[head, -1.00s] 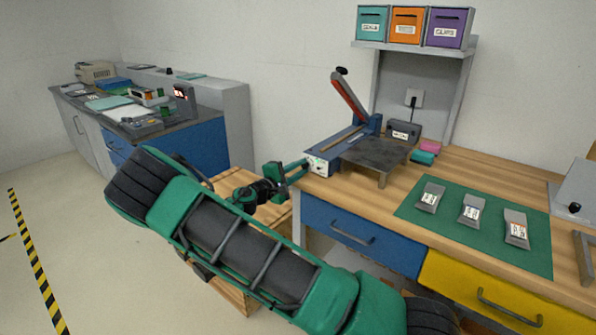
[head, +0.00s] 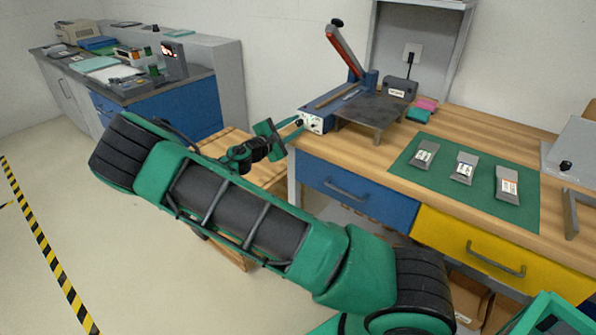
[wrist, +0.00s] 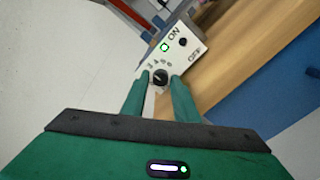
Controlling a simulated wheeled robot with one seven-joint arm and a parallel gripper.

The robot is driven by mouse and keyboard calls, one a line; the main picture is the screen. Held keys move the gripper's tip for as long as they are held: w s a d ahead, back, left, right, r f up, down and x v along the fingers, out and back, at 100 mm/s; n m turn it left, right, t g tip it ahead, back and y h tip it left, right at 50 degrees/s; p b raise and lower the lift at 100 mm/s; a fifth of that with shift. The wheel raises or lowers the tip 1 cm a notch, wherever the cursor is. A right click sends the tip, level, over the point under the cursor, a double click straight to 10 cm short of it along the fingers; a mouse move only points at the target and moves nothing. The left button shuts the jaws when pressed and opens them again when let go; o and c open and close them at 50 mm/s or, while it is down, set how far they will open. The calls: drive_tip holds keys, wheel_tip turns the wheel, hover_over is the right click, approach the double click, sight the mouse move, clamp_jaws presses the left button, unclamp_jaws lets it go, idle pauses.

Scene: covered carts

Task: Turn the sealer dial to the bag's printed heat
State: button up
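The sealer (head: 345,98) stands at the bench's left end with its red-handled arm raised. Its white front panel (head: 313,123) carries a black dial (wrist: 160,77), small printed marks around the dial, a green-lit ON/OFF area and a black knob. My gripper (wrist: 160,79) faces the panel, one green finger on each side of the dial. The fingers look apart, with a thin gap showing beside the dial; firm contact cannot be told. Three grey bags with printed labels, left (head: 424,153), middle (head: 463,168) and right (head: 508,183), lie on the green mat (head: 480,196); their print is too small to read.
A dark metal platform (head: 372,115) adjoins the sealer. Pink and teal blocks (head: 418,115) lie behind it. Blue (head: 355,192) and yellow (head: 480,258) drawers front the bench. A wooden pallet-like stand (head: 268,172) is below my gripper. Another counter (head: 190,88) stands at the back left.

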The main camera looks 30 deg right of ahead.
drive_tip(key=n, duration=0.7)
drive_tip(key=shift+s+f, duration=0.15)
drive_tip(key=n, duration=0.7)
drive_tip(key=v, duration=1.1)
drive_tip(key=s+d+f+m+g+y, duration=0.55)
drive_tip(key=s+f+m+y, duration=0.25)
drive_tip(key=s+f+m, duration=0.25)
drive_tip(key=s+a+r+m+t+y, duration=0.2)
drive_tip(key=s+a+r+m+y, duration=0.6)
drive_tip(key=s+a+r+m, duration=0.2)
drive_tip(key=shift+s+r+m, duration=1.25)
drive_tip(key=shift+s+r, duration=0.05)
drive_tip(key=shift+r, duration=0.85)
